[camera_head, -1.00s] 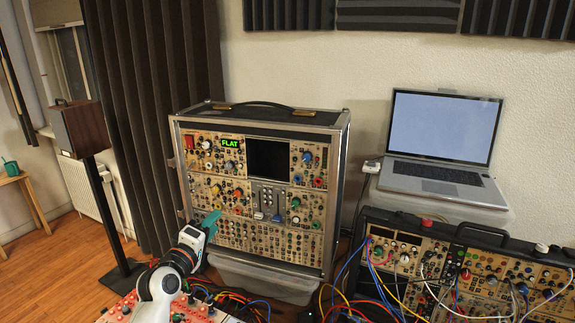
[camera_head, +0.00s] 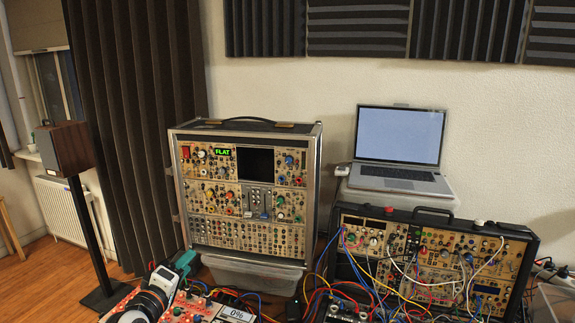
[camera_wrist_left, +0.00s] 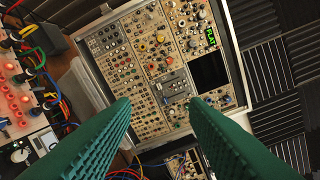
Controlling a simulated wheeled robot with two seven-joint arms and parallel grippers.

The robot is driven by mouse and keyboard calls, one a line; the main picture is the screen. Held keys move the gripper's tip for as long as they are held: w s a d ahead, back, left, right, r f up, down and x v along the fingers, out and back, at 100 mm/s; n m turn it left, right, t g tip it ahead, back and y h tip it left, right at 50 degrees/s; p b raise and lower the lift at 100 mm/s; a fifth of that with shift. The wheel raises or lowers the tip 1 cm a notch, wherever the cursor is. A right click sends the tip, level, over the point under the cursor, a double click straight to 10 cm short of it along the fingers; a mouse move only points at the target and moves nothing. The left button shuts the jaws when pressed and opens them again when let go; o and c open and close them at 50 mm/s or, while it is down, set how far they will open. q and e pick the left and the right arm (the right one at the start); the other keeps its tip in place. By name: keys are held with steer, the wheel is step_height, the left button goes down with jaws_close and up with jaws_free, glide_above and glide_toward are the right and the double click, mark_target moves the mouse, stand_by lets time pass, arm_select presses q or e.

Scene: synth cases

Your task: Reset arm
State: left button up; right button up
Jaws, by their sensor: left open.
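My left gripper (camera_head: 184,262) has teal fingers and a white and black wrist. In the head view it is low at the left, in front of the lower left corner of the upright synth case (camera_head: 247,190). In the left wrist view the two ridged fingers (camera_wrist_left: 161,103) stand wide apart with nothing between them. The synth case (camera_wrist_left: 150,75) shows tilted beyond them, apart from the fingers as far as I can tell. My right gripper is in neither view.
A second synth case (camera_head: 425,265) with many patch cables stands at the right. A laptop (camera_head: 400,150) sits behind it. A speaker on a stand (camera_head: 64,148) is at the left.

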arm_select(q)
steer(key=s+d+f+m+g, duration=0.2)
steer(key=s+f+m+g, duration=0.1)
steer(key=s+f, duration=0.45)
steer(key=s+d+f+m+g, duration=0.3)
steer(key=s+f+m+g, duration=0.1)
steer(key=s+f, duration=0.35)
steer(key=s+a+f+m+g+y, duration=0.1)
steer(key=s+f+m+g+y, duration=0.15)
steer(key=s, duration=0.95)
steer(key=s+a+f+m+g+y, duration=0.1)
steer(key=s+f+m+g, duration=0.25)
steer(key=s, duration=0.85)
step_height(320, 180, down, 25)
steer(key=g, duration=0.2)
steer(key=s+a+f+g, duration=0.1)
steer(key=s+a+f, duration=0.1)
steer(key=s+f, duration=1.5)
steer(key=shift+s+a+b, duration=0.15)
steer(key=shift+a+b, duration=0.05)
steer(key=shift+b, duration=0.1)
steer(key=shift+y, duration=0.25)
